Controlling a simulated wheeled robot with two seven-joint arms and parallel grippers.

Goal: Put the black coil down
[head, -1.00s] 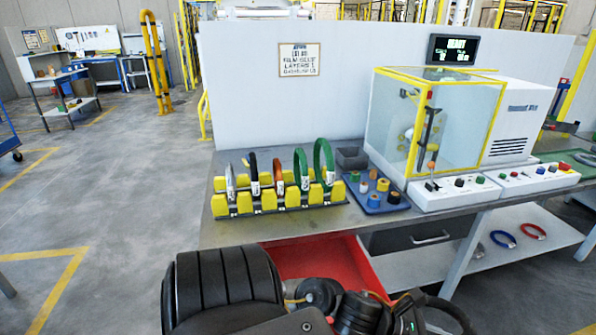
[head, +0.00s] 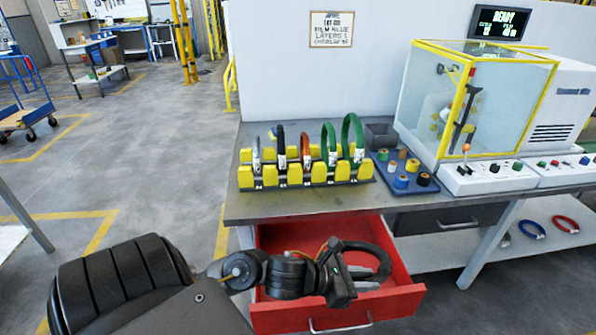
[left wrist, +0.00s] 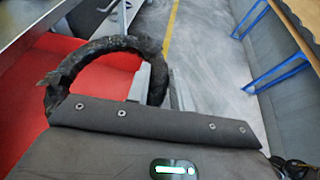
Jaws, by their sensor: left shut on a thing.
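My left gripper (head: 350,275) is shut on a black coil (head: 383,262), a dark ring held at one side. The coil is over the open red drawer (head: 405,298) under the table in the head view. In the left wrist view the coil (left wrist: 85,56) looks rough and dark, with one finger (left wrist: 139,82) inside the ring and the other outside. Whether the coil touches the drawer is unclear. Another black coil (head: 280,142) stands upright in the yellow-block rack (head: 268,184). My right gripper is not in view.
The rack also holds grey, orange (head: 306,146) and green (head: 353,130) coils. Blue (head: 532,230) and red (head: 565,224) rings lie on the lower shelf.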

